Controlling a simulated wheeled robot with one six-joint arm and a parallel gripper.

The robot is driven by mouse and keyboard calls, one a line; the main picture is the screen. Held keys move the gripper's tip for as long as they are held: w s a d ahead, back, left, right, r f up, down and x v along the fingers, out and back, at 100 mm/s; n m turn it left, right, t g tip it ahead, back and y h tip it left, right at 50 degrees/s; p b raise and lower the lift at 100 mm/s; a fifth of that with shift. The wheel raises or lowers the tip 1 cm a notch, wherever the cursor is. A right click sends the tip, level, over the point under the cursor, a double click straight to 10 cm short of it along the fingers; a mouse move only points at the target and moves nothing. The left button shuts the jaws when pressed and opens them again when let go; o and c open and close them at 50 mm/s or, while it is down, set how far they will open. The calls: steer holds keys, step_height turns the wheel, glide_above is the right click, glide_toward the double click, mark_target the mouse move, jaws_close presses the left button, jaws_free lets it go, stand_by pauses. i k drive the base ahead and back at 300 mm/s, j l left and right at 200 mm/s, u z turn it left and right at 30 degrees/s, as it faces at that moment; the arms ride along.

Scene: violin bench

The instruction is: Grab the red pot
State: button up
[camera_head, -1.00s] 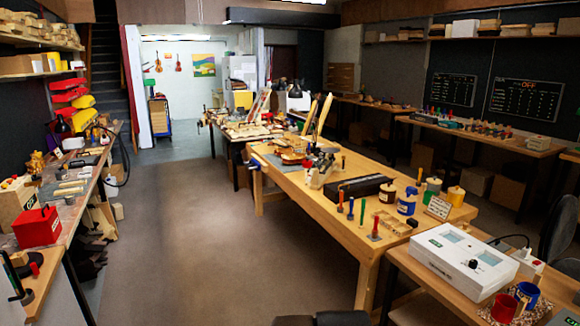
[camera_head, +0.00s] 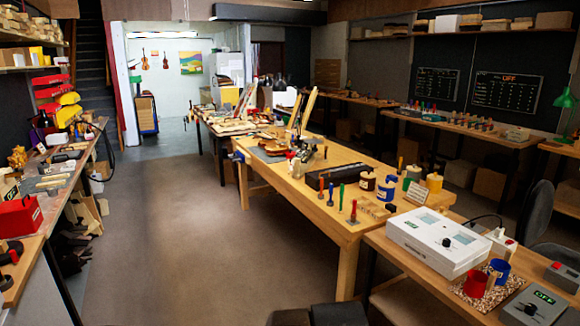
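The red pot (camera_head: 475,283) is a small open-topped cup on the near right bench. It stands on a speckled mat (camera_head: 507,290), just left of and in front of a blue pot (camera_head: 499,271). My gripper cannot be made out in this view. Only dark parts, apparently mine, show at the bottom edge, well left of the red pot and apart from it.
A white device (camera_head: 437,243) with a black knob stands left of the pots. A grey box (camera_head: 534,306) with a display sits to their right. The long wooden bench (camera_head: 345,227) holds tools and jars. Open floor (camera_head: 190,240) lies to the left.

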mark_target(476, 283)
steer(key=i+l, duration=0.15)
steer(key=k+l, duration=0.15)
steer(key=i+l+z, duration=0.1)
steer(key=l, duration=0.35)
steer(key=i+l+z, duration=0.1)
steer(key=i+l, duration=0.2)
steer(key=l, duration=0.15)
steer(key=i+l, duration=0.2)
steer(key=l, duration=0.25)
steer(key=i+l+z, duration=0.15)
steer(key=l, duration=0.25)
steer(key=i, duration=0.1)
